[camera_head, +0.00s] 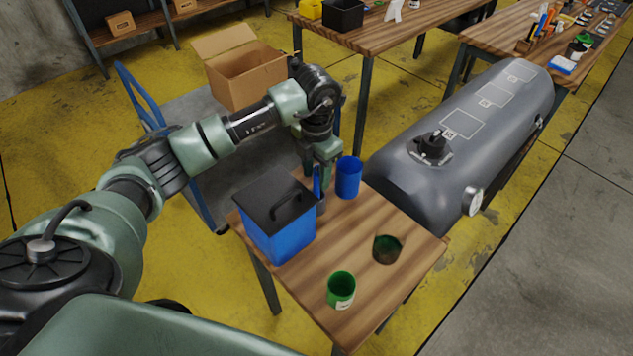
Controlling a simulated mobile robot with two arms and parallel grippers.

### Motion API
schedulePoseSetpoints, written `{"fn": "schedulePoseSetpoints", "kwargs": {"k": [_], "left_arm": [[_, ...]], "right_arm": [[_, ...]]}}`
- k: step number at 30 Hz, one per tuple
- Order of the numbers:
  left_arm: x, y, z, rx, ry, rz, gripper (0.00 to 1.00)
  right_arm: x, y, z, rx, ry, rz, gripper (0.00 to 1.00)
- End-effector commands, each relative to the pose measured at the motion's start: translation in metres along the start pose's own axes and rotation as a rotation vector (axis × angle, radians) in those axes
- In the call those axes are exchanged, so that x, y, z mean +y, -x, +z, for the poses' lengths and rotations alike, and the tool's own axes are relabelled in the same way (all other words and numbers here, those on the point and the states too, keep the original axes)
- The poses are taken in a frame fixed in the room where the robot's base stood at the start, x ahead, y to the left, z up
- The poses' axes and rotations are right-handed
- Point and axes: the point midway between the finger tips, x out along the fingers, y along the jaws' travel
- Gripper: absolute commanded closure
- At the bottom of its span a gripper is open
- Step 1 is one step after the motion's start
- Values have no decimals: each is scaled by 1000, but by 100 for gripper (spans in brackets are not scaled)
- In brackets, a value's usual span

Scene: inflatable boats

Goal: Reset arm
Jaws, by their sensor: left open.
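My left arm reaches in from the left. Its left gripper (323,181) points down over the far side of a small wooden table (310,268), between a blue bin with a dark lid (275,236) and a blue cup (348,178). The jaws are open. The fingertips are small and partly overlap the bin's edge, so I cannot tell whether they touch it or the cup. My right gripper is not in view.
A green cup (341,290) and a dark green-rimmed cup (386,249) stand on the small table. A large grey tank (450,150) lies to its right. Behind my arm, a cardboard box (243,78) sits on a blue-handled cart (258,150). Workbenches (395,35) stand further back.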

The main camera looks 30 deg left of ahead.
Motion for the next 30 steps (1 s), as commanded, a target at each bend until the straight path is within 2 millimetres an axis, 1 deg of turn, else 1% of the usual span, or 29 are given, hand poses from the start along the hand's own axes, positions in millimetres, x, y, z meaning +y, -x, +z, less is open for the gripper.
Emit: {"fn": "schedulePoseSetpoints", "kwargs": {"k": [1,3,7,10,15,17,25,30], "left_arm": [[0,8,1,-5,0,2,60],[0,20,1,-4,0,2,60],[0,37,1,-3,-1,1,60],[0,44,0,0,0,0,60],[0,48,0,1,0,-1,60],[0,53,0,1,0,-1,60],[0,100,0,0,0,-1,60],[0,120,0,1,0,-1,60]], "right_arm": [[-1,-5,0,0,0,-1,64],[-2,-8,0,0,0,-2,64],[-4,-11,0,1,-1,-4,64],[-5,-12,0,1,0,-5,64],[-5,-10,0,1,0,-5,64],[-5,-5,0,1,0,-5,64],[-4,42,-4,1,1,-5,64],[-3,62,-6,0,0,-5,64]]}}
